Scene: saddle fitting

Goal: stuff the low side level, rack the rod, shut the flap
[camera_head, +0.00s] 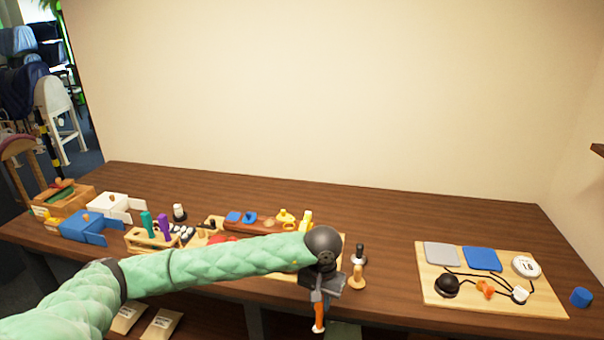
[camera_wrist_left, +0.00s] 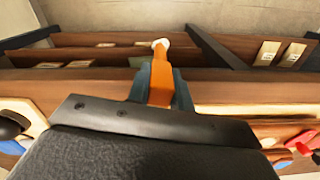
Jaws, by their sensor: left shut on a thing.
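My left gripper (camera_head: 319,294) is shut on an orange-handled tool (camera_head: 319,314), held past the front edge of the table. In the left wrist view the orange tool (camera_wrist_left: 161,85) stands between the fingers, with a pale tip at its far end. A wooden rack (camera_head: 152,242) at the left of the table holds a teal-handled and a purple-handled tool. A saddle-like brown and pink shape (camera_head: 17,147) stands at the far left edge; its flap and stuffing cannot be made out. My right gripper is not in view.
Blue box (camera_head: 82,229) and white box (camera_head: 113,204) stand at the left. A board (camera_head: 436,290) with pads, knobs and cords lies at the right, beside a blue piece (camera_head: 581,297). A black-topped peg (camera_head: 359,254) stands near my left gripper. Packets (camera_head: 162,324) lie on a lower shelf.

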